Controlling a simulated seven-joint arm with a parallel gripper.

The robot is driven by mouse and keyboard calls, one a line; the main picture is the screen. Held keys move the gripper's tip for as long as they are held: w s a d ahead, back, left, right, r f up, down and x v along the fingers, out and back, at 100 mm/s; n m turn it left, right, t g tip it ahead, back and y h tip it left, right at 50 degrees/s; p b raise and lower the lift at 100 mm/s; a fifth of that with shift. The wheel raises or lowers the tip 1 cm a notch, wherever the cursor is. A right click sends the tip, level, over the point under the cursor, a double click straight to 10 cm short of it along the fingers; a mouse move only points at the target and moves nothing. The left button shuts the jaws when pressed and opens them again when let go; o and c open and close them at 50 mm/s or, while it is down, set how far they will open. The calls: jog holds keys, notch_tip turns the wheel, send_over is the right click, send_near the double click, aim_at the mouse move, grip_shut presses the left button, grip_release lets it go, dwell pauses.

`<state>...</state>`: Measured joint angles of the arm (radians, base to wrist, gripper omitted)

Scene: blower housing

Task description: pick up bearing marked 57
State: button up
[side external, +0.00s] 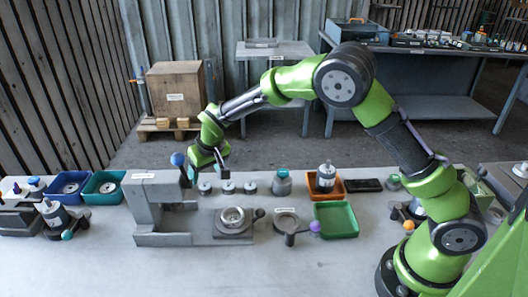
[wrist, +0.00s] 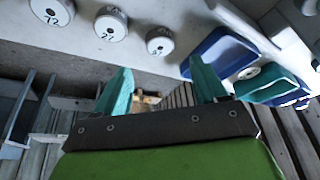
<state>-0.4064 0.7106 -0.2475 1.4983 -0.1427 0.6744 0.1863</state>
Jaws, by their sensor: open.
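Three small round pale bearings stand in a row on the bench: a left one (side external: 204,187), a middle one (side external: 228,187) and a right one (side external: 250,187). The wrist view shows three bearings with dark marks on top, at its left (wrist: 52,10), in its middle (wrist: 111,24) and nearest the fingers (wrist: 160,41). The marks are too small or tilted for me to tell surely which is 57. My gripper (side external: 207,171) is open and empty, with teal fingertips in the wrist view (wrist: 158,78). It hangs near the left end of the row, apart from the bearings.
A grey press (side external: 150,210) stands close left of the row, with a blue ball-ended lever (side external: 178,160). Blue (side external: 62,197) and teal (side external: 98,198) bins lie farther left.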

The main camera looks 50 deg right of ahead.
aim_at(205, 186)
jog(key=shift+s+x, duration=0.1)
jog(key=shift+x, duration=1.4)
jog(key=shift+s+x, duration=0.15)
jog(key=shift+x, duration=1.35)
jog(key=shift+a+f, duration=0.1)
jog(key=shift+c, duration=0.4)
